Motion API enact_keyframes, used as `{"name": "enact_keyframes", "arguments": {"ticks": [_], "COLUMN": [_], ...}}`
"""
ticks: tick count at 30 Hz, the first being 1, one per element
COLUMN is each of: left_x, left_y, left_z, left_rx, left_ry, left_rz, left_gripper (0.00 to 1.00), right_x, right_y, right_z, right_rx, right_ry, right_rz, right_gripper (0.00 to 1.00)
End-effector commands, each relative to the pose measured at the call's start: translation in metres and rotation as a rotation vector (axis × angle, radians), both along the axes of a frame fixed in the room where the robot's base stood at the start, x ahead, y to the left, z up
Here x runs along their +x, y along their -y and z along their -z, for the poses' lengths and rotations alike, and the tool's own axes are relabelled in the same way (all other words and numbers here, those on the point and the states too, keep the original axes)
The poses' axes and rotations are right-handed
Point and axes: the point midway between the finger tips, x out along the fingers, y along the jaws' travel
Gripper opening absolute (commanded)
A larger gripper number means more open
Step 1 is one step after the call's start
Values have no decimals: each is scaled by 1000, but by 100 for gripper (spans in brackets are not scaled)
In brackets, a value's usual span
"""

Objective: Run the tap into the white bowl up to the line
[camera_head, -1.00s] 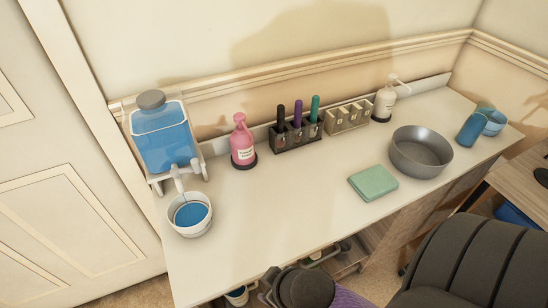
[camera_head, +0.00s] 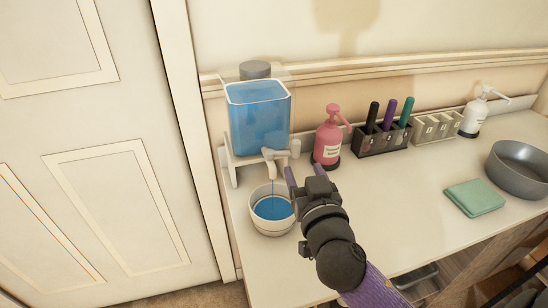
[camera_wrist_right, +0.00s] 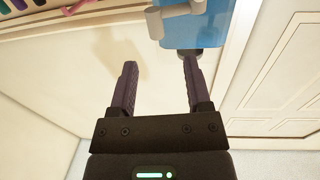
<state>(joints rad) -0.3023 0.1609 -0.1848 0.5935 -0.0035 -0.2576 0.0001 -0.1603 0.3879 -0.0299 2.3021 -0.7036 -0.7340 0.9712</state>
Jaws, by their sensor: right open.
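The white bowl (camera_head: 271,228) stands under the tap (camera_head: 274,156) of the clear dispenser (camera_head: 257,118), which holds blue liquid. A thin blue stream runs from the tap into the bowl. Blue liquid (camera_head: 273,208) lies in the bowl below its rim; I cannot make out the line. My right gripper (camera_head: 305,178) is open and empty, close to the right of the tap and bowl. In the right wrist view, its fingers (camera_wrist_right: 158,75) are apart, with the dispenser (camera_wrist_right: 205,28) and the tap (camera_wrist_right: 172,14) just beyond. My left gripper is not in view.
A pink pump bottle (camera_head: 327,140) stands close behind my right gripper. A dark holder (camera_head: 382,141) with pens, a pale box (camera_head: 437,126) and a white pump bottle (camera_head: 475,115) stand along the wall. A green cloth (camera_head: 474,197) and grey bowl (camera_head: 517,169) are at the right.

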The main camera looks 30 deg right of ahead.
Motion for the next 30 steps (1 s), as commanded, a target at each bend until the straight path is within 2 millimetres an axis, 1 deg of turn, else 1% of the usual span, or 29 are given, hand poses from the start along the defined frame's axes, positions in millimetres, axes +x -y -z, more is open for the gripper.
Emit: {"name": "enact_keyframes", "arguments": {"ticks": [3,6,9,12,15,23,24,26,27,29,30], "left_x": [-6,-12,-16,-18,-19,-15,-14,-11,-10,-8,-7], "left_y": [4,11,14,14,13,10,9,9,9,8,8], "left_z": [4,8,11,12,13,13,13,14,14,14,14], "left_rx": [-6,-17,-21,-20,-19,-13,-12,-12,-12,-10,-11], "left_ry": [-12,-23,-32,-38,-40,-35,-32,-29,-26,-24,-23], "left_rz": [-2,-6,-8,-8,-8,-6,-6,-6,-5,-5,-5], "left_gripper": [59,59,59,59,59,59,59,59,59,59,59], "right_x": [28,50,65,75,80,81,81,81,81,81,81], "right_y": [10,18,24,27,29,29,29,29,29,29,29], "right_z": [-2,0,0,0,-1,-1,-1,-1,-1,-1,-1], "right_rx": [-6,-4,-3,-1,0,0,0,0,0,0,0], "right_ry": [2,-1,-3,-5,-5,-6,-6,-6,-6,-6,-6], "right_rz": [1,1,2,2,2,2,2,2,2,2,2], "right_gripper": [63,63,63,63,63,63,54,42,33,20,12]}}
